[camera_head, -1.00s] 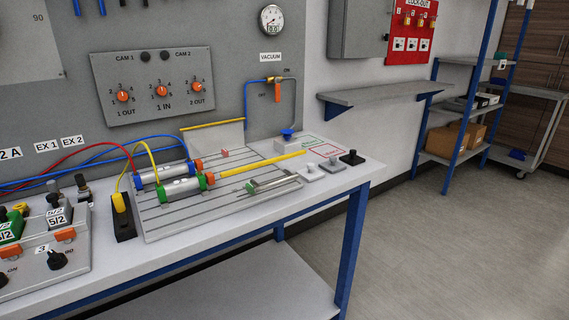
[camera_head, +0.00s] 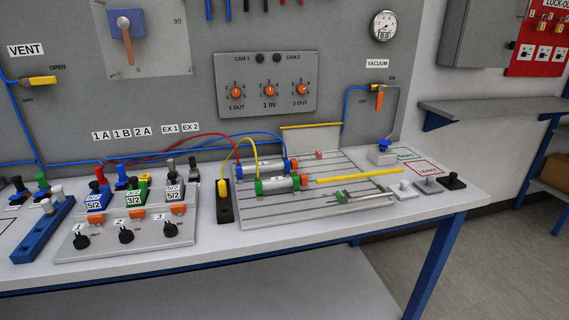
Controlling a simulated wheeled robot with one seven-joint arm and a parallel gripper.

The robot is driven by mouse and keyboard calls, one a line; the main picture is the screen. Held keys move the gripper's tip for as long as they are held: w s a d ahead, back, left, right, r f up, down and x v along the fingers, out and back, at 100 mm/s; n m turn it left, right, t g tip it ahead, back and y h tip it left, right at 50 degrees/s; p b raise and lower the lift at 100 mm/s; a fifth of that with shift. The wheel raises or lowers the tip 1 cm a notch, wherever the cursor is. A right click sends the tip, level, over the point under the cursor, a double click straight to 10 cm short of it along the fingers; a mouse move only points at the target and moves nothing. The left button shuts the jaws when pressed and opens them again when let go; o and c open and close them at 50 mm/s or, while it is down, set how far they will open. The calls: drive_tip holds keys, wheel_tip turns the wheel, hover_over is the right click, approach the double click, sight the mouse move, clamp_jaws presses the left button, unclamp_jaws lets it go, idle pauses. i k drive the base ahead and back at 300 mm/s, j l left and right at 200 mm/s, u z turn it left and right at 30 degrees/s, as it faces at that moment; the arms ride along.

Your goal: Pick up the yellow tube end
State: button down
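A thin yellow tube (camera_head: 247,140) arcs up from the green-ended cylinder (camera_head: 277,184) and comes down to the left. Its yellow end (camera_head: 223,187) stands upright in a narrow black holder (camera_head: 225,212) at the left edge of the slotted plate (camera_head: 300,213). My gripper is not in view.
A grey valve block (camera_head: 130,235) with black knobs stands left of the black holder. A blue rail (camera_head: 44,233) lies further left. Red and blue tubes run behind. The bench's front strip (camera_head: 300,240) is clear.

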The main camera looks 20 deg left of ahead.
sight(222, 185)
drive_tip(key=u, duration=1.35)
drive_tip(key=i+j+u, duration=0.25)
drive_tip(key=i+j, duration=0.45)
